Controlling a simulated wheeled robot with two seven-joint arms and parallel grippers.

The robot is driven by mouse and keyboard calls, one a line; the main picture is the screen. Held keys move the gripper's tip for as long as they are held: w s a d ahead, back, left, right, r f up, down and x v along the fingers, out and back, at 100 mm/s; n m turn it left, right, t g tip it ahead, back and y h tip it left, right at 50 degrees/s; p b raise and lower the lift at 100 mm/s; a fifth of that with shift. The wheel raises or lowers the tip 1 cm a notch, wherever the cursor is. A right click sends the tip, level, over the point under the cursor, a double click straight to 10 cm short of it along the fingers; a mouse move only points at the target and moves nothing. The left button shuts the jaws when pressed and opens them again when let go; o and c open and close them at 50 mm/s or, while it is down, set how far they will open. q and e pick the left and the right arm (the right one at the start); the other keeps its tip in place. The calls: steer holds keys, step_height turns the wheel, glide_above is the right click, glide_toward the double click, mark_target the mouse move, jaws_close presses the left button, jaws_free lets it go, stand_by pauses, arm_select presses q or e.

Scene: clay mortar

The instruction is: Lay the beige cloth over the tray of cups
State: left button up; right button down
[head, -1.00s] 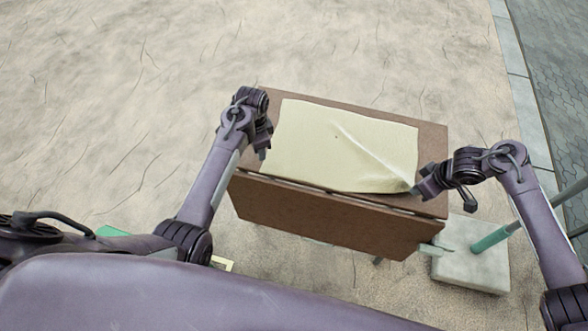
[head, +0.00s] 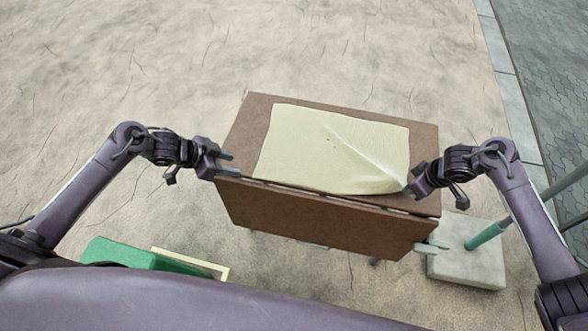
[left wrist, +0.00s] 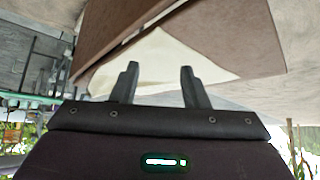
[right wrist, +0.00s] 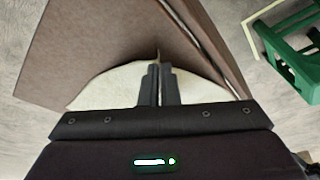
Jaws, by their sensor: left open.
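The beige cloth (head: 325,150) lies spread over the brown table top, with a diagonal crease running to its near right corner. It also shows in the left wrist view (left wrist: 150,62) and the right wrist view (right wrist: 110,85). My left gripper (head: 229,165) is open and empty at the table's left edge, pointing right, apart from the cloth. Its two spread fingers show in the left wrist view (left wrist: 158,75). My right gripper (head: 408,190) is at the cloth's near right corner, its fingers closed together on the cloth (right wrist: 161,75). I see no tray or cups.
The brown table (head: 425,150) has a hanging front panel and bare strips around the cloth. A pale block with a green post (head: 465,255) stands at its right. A green object (head: 140,256) and a pale frame (head: 205,262) are at the near left. Sandy ground beyond is clear.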

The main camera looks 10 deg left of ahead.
mark_target(262, 172)
arm_select(q)
steer(key=shift+x, duration=4.95)
steer(key=shift+d, duration=0.1)
steer(key=shift+c, duration=0.2)
jaws_close()
steer(key=shift+r, duration=2.45)
